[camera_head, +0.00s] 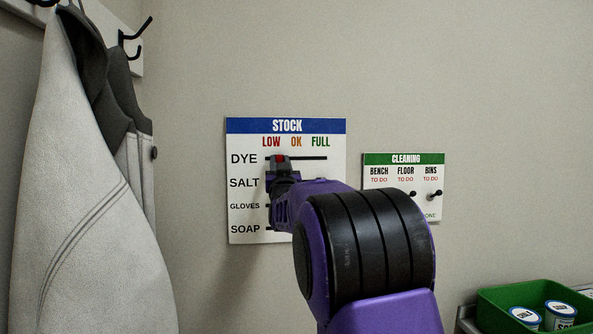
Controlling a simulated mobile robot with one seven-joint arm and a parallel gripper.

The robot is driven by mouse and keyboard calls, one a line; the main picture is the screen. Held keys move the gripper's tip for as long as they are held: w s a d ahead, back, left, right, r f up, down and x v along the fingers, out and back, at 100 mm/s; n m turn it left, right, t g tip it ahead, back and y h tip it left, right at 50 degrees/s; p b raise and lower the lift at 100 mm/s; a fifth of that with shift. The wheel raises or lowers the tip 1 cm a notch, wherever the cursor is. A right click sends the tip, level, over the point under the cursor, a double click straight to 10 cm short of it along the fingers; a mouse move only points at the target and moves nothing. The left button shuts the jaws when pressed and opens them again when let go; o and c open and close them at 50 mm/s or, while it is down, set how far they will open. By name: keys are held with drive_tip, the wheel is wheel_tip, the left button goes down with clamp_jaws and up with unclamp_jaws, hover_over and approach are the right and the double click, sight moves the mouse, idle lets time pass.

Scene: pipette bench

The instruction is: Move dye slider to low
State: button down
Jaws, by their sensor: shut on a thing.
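The STOCK board (240,215) hangs on the wall, with rows for DYE, SALT, GLOVES and SOAP under LOW, OK and FULL. The red dye slider (280,158) is on the DYE row's dark track (310,158), near its left end and roughly under the LOW and OK side. My gripper (280,165) is at the DYE row, shut on the dye slider. My purple and black arm hides much of the board's lower right, including most of the SALT, GLOVES and SOAP tracks and their sliders.
A CLEANING board (402,159) with dark knobs hangs to the right, partly behind my arm. A light coat (85,190) hangs from a hook rail at the left. A green bin (500,297) with tins stands at the lower right.

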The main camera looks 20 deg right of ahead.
drive_tip(key=shift+w+a, duration=0.25)
drive_tip(key=shift+a, duration=0.95)
drive_tip(key=c, duration=0.6)
unclamp_jaws()
drive_tip(key=shift+a, duration=0.15)
drive_tip(key=b+v, duration=0.2)
drive_tip(key=v, duration=1.5)
drive_tip(key=shift+s, duration=0.25)
